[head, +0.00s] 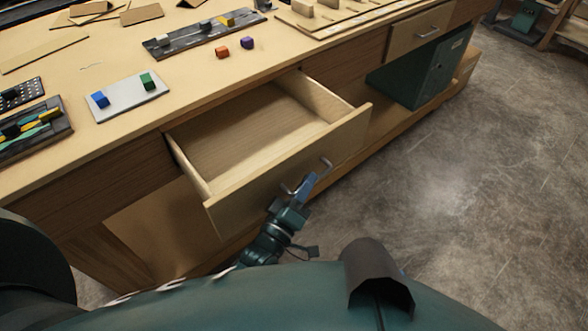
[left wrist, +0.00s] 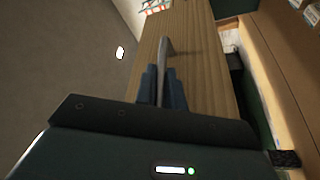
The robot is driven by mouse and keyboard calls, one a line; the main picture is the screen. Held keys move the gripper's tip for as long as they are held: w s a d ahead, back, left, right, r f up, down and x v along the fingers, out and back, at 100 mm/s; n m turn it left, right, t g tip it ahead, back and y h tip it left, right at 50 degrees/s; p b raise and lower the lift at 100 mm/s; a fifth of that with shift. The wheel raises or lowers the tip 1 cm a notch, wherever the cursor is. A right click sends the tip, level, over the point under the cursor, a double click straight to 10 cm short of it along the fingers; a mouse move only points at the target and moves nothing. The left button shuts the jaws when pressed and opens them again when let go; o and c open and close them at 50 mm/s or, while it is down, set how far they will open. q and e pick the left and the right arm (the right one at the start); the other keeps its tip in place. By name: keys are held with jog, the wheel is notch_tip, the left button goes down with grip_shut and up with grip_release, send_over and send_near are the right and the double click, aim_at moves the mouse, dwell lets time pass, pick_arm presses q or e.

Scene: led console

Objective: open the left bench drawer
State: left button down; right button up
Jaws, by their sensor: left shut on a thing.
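The left bench drawer (head: 255,140) is pulled well out from under the bench top, and its inside looks empty. Its handle (head: 325,164) is a metal bar on the pale wooden front. My left gripper (head: 302,188) is at the drawer front, shut on the handle. In the left wrist view the blue fingers (left wrist: 162,88) sit on both sides of the metal handle (left wrist: 164,58), with the wooden drawer front (left wrist: 205,50) behind. My right gripper is not in view.
The bench top (head: 200,62) carries a white board (head: 125,100) with a blue and a green block, a dark slotted strip (head: 205,35), and loose orange (head: 222,52) and purple (head: 247,43) blocks. A green cabinet (head: 425,72) stands under the bench. The floor (head: 470,190) at right is clear.

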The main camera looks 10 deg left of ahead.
pick_arm(q)
jog(key=shift+s+d, duration=0.35)
jog(key=shift+d, duration=0.05)
jog(key=c, duration=1.7)
grip_release()
jog(key=shift+o, duration=1.1)
jog(key=shift+f, duration=0.1)
